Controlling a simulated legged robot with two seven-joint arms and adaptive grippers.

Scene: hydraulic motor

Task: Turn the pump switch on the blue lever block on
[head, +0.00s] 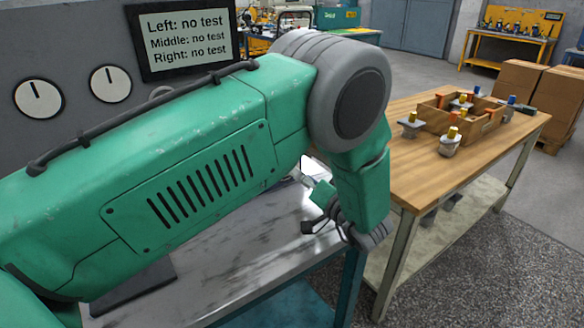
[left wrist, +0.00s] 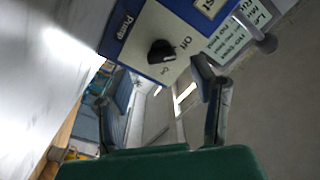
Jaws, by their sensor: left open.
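The pump switch (left wrist: 161,52) is a black round knob in the left wrist view. It sits on a cream plate with "Off" and "On" marks, on the blue lever block (left wrist: 118,35) labelled "Pump". The knob's pale mark appears to face the "Off" side. My left gripper (left wrist: 154,68) is open, its two fingers apart on either side below the knob, with nothing between them. My left arm hides most of the block there. My right gripper is out of view.
The grey metal table (head: 240,262) lies under my left arm. A screen (head: 186,38) reads "no test" for left, middle and right, beside two dials. A wooden table (head: 410,170) with a parts crate (head: 480,128) stands to the right. A silver lever end (left wrist: 266,43) is near the switch plate.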

